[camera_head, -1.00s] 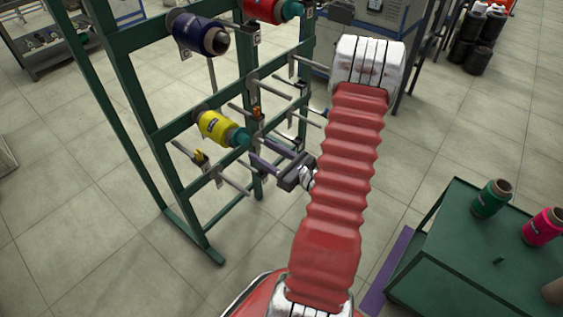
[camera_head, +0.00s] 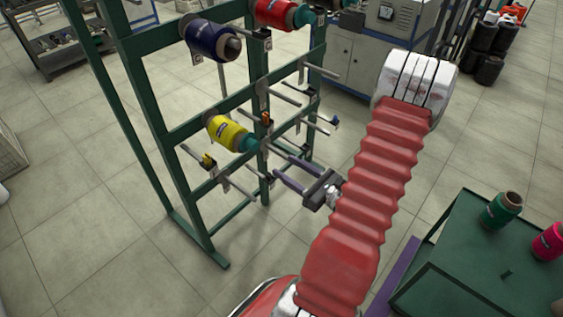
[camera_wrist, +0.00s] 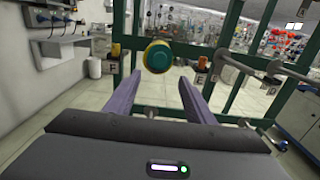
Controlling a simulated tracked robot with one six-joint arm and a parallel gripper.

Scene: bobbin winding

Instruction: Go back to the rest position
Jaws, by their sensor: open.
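My gripper (camera_head: 283,171) is open and empty in the head view, with its two fingers pointing left toward the green rack (camera_head: 213,198). In the wrist view my gripper (camera_wrist: 158,98) shows its two purple fingers spread apart. A yellow bobbin (camera_head: 228,132) with a teal end sits on a peg of the rack, beyond the fingertips. The end of the yellow bobbin also shows in the wrist view (camera_wrist: 158,56), above and between the fingers and apart from them. My red arm hides part of the floor and the view to the right of the rack.
A blue bobbin (camera_head: 207,40) and a red bobbin (camera_head: 279,14) sit higher on the rack. Several bare pegs stick out near my gripper. At right, a green table (camera_head: 456,245) holds a green bobbin (camera_head: 501,210) and a pink bobbin (camera_head: 550,241). A grey cabinet (camera_head: 352,55) stands behind the rack.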

